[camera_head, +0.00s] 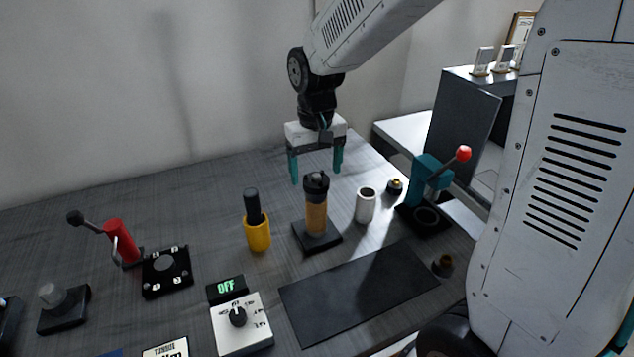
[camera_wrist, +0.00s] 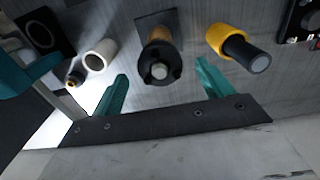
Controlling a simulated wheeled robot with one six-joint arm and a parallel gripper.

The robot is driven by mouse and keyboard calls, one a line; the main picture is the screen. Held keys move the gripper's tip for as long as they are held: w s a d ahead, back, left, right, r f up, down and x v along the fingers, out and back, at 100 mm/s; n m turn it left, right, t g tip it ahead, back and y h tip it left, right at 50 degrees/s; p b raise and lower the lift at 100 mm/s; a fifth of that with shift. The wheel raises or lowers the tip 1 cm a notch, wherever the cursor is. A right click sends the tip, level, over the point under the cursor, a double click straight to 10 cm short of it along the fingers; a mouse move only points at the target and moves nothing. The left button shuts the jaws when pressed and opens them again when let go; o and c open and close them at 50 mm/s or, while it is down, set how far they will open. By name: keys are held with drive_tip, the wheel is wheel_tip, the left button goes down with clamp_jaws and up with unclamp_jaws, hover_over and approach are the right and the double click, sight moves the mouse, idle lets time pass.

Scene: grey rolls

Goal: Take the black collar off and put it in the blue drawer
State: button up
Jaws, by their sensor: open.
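The black collar (camera_head: 316,182) sits around the top of an upright orange-brown roll (camera_head: 317,218) on a black square base. In the wrist view the collar (camera_wrist: 149,60) is seen from above, with small lugs and a pale round post end in its middle. My gripper (camera_head: 316,173) is open and empty, pointing down, with its teal fingers above and slightly behind the collar. In the wrist view the fingers stand to either side of the collar, apart from it. No blue drawer can be made out clearly; only a small blue edge (camera_head: 110,353) shows at the bottom left.
A yellow cup with a black handle (camera_head: 257,232) stands left of the roll, a white cup (camera_head: 366,205) right. A teal press with a red knob (camera_head: 430,180) stands farther right. A dark mat (camera_head: 360,290) lies clear in front; a dial box (camera_head: 240,322) is left of it.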

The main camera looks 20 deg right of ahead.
wheel_tip(320, 180, down, 2)
drive_tip(key=shift+f, duration=0.1)
drive_tip(key=shift+c, duration=0.3)
drive_tip(key=c, duration=1.2)
drive_tip(key=shift+c, duration=0.2)
drive_tip(key=shift+r, duration=0.7)
wheel_tip(320, 180, up, 3)
drive_tip(key=shift+f, duration=0.2)
drive_tip(key=s+a+r, duration=0.1)
drive_tip(key=s+a, duration=1)
drive_tip(key=shift+s, duration=0.35)
